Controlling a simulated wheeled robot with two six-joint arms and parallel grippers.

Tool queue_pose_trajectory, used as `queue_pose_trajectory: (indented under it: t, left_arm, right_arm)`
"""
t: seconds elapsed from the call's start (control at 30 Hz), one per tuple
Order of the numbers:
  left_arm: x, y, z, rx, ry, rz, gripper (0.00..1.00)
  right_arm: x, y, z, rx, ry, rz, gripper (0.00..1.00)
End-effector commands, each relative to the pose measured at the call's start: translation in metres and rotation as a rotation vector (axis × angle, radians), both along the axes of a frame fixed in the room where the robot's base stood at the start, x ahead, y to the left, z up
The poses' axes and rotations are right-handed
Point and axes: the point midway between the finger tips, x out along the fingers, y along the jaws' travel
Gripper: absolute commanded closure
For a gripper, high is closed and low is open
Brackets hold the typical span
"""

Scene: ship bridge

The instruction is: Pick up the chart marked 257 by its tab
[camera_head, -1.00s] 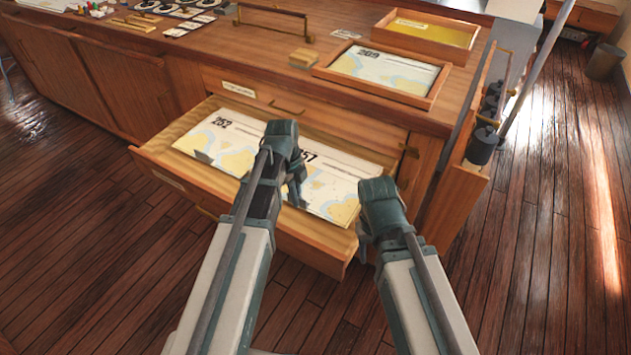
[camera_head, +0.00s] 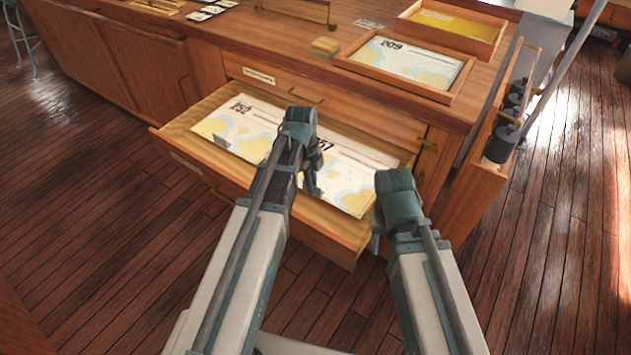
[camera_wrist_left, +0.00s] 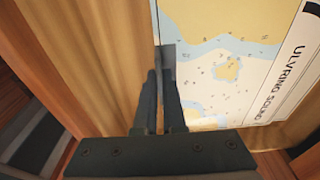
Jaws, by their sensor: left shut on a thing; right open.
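The chart marked 257 (camera_head: 350,190) lies in the right half of the open drawer (camera_head: 330,232). My left arm partly covers its number. My left gripper (camera_head: 312,186) reaches down to the chart's front edge. In the left wrist view its fingers (camera_wrist_left: 161,80) are shut on a small grey tab (camera_wrist_left: 168,54) at the edge of the chart (camera_wrist_left: 215,70), which bears the words ULVRING SOUND. The chart still looks flat in the drawer. My right gripper (camera_head: 378,225) hangs by the drawer's right front corner, with its fingers mostly hidden; it is open.
A chart marked 252 (camera_head: 240,125) lies in the drawer's left half. On the cabinet top are a framed chart marked 209 (camera_head: 410,62), a wooden tray (camera_head: 450,22) and a small wooden block (camera_head: 325,47). Dark cylinders (camera_head: 503,143) stand at the cabinet's right side. The floor in front is clear.

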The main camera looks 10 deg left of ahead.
Motion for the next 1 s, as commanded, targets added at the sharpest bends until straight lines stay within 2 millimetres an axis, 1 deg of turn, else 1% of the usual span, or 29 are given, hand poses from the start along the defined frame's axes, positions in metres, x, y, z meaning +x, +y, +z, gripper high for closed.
queue_pose_trajectory:
  t: [0.03, 0.17, 0.27, 0.5, 0.6, 0.7, 0.8, 0.83, 0.87, 1.0]
  left_arm:
    - [0.0, 0.0, 0.007, 0.0, 0.0, 0.0, 1.0]
    - [0.0, 0.0, 0.021, 0.0, 0.0, 0.0, 1.0]
    - [0.0, 0.0, 0.035, 0.0, -0.001, 0.0, 1.0]
    - [0.0, 0.0, 0.074, 0.0, 0.0, 0.0, 1.0]
    - [0.0, 0.0, 0.087, 0.0, 0.0, 0.0, 1.0]
    - [0.0, 0.0, 0.095, 0.0, 0.0, 0.0, 1.0]
    - [0.0, 0.0, 0.097, 0.0, 0.0, 0.0, 1.0]
    - [0.0, 0.0, 0.097, 0.0, 0.0, 0.0, 1.0]
    - [0.0, 0.0, 0.097, 0.0, 0.0, 0.0, 1.0]
    - [0.0, 0.0, 0.096, 0.0, 0.0, 0.0, 1.0]
  right_arm:
    - [0.0, 0.0, 0.007, 0.0, 0.0, 0.0, 0.5]
    - [0.0, 0.0, 0.021, 0.0, 0.0, 0.0, 0.5]
    - [0.0, 0.0, 0.035, 0.0, 0.0, 0.0, 0.5]
    - [0.0, 0.0, 0.074, 0.0, 0.0, -0.001, 0.5]
    - [0.0, 0.0, 0.087, 0.0, 0.0, -0.001, 0.5]
    - [0.0, 0.0, 0.095, 0.0, 0.0, -0.001, 0.5]
    - [0.0, 0.0, 0.097, 0.0, 0.0, -0.001, 0.5]
    - [0.0, 0.0, 0.097, 0.0, 0.0, -0.001, 0.55]
    - [0.0, 0.0, 0.097, 0.0, 0.0, -0.001, 0.57]
    - [0.0, 0.0, 0.096, 0.0, 0.0, -0.001, 0.57]
